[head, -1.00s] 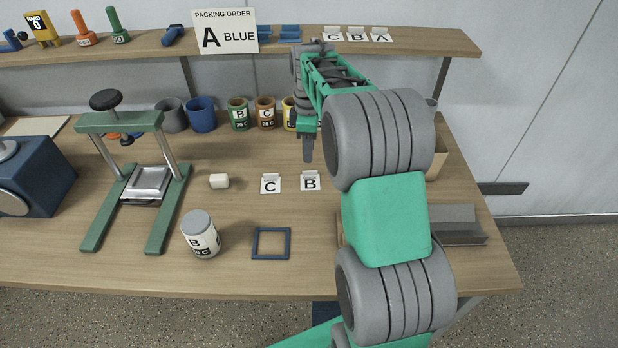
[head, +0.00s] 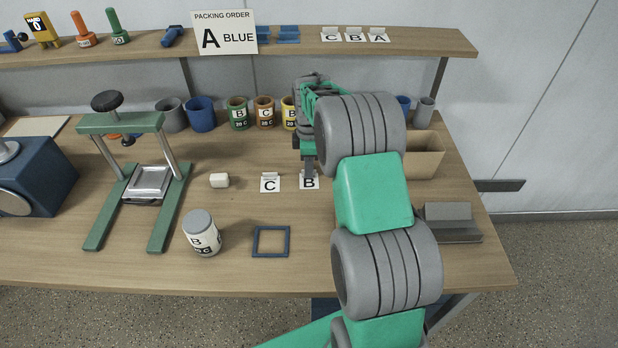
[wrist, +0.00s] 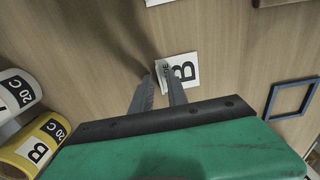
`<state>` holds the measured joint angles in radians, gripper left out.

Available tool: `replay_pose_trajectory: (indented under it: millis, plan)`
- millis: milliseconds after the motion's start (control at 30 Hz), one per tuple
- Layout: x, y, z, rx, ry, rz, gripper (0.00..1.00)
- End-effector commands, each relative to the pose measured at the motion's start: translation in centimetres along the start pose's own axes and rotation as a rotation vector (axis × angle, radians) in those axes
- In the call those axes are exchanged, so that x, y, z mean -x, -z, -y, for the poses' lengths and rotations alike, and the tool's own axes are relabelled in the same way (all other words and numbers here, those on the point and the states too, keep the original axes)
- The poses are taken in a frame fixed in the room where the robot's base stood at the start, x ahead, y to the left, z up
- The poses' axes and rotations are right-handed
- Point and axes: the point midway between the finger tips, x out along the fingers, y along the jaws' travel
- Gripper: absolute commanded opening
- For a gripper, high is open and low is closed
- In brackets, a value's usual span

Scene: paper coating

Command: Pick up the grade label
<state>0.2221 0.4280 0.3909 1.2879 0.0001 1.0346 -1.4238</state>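A white grade label marked B (head: 309,184) lies on the table, and it also shows in the wrist view (wrist: 186,72) with a raised tab along one edge. My gripper (head: 308,172) points down right over this label. In the wrist view my gripper (wrist: 160,76) has its two fingers apart, with the tab between or just beyond the tips; I cannot tell whether they touch it. A label marked C (head: 270,183) lies to the left. Labels marked C (head: 332,36), B (head: 355,37) and A (head: 378,37) sit on the shelf.
A sign (head: 224,32) reads "PACKING ORDER A BLUE". A blue frame (head: 271,241), a jar marked B (head: 203,238) and a white block (head: 219,180) are on the table. A green press (head: 120,123) stands left. Several cups line the back, including a green one (head: 238,114).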

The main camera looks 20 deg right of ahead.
Motion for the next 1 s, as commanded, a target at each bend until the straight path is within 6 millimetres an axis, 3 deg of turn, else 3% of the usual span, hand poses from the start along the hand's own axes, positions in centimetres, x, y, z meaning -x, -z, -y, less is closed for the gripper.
replay_pose_trajectory:
  millis: [200, 833, 1000]
  plan:
    - [0.03, 0.0, 0.0, 0.0, 0.0, 0.0, 0.0]
    - [0.05, 0.0, 0.0, 0.0, 0.0, 0.0, 0.0]
    - [0.83, 0.01, -0.05, 0.0, -0.001, 0.0, 0.0]
